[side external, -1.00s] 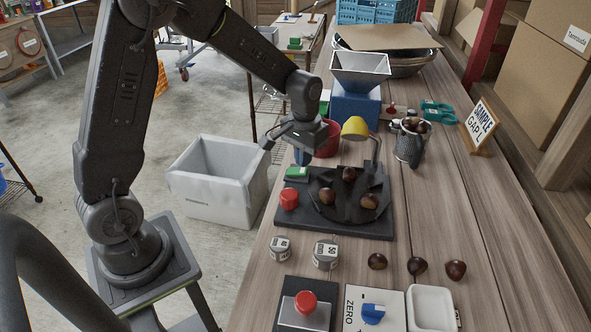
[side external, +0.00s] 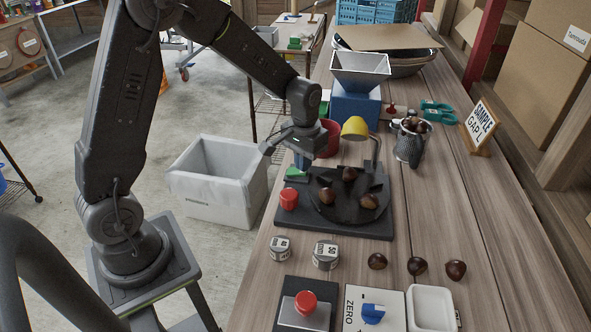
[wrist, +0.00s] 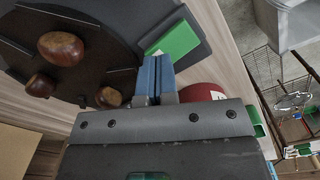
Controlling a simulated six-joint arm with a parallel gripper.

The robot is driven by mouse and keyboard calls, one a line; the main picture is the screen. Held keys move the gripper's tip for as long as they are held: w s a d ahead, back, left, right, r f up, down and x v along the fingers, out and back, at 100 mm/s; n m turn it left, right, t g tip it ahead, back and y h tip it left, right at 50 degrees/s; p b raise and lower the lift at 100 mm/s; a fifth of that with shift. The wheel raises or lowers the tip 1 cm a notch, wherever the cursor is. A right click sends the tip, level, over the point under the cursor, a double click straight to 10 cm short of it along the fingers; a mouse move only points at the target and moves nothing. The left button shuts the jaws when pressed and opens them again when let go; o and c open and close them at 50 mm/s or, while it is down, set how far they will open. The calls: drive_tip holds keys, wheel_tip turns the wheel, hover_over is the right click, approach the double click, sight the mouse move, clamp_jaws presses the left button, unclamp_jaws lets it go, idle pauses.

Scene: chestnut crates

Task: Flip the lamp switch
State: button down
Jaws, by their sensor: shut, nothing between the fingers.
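The lamp's green rocker switch (side external: 295,174) sits on the back left corner of a black base plate (side external: 345,229). The lamp (side external: 355,128) has a yellow shade on a bent arm over the round black turntable. My gripper (side external: 302,164) is shut and empty, pointing down right by the switch and hiding part of it in the side view. In the wrist view the blue fingertips (wrist: 154,64) are pressed together at the edge of the switch's dark housing, beside the green face (wrist: 174,40). I cannot tell whether they touch it.
Three chestnuts (side external: 350,173) lie on the turntable. A red button (side external: 289,199) stands on the same plate in front of the switch. A red pot (side external: 328,139) stands close behind my gripper. A white bin (side external: 216,180) is on the floor to the left.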

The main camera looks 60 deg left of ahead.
drive_tip(key=shift+f, duration=0.5)
drive_tip(key=shift+r, duration=3.55)
drive_tip(key=shift+r, duration=0.1)
drive_tip(key=s+d+r+m+t, duration=0.1)
drive_tip(key=s+d+r+t, duration=0.1)
drive_tip(key=s, duration=0.4)
drive_tip(key=s+d+r+m+t, duration=0.1)
drive_tip(key=s+d+r, duration=0.1)
drive_tip(key=s+r, duration=0.3)
drive_tip(key=s+d+r+m+t, duration=0.1)
drive_tip(key=s+d+r+t, duration=0.1)
drive_tip(key=s, duration=0.6)
drive_tip(key=shift+s+d+r+t, duration=0.3)
drive_tip(key=shift+s+r, duration=0.1)
drive_tip(key=shift+r, duration=0.35)
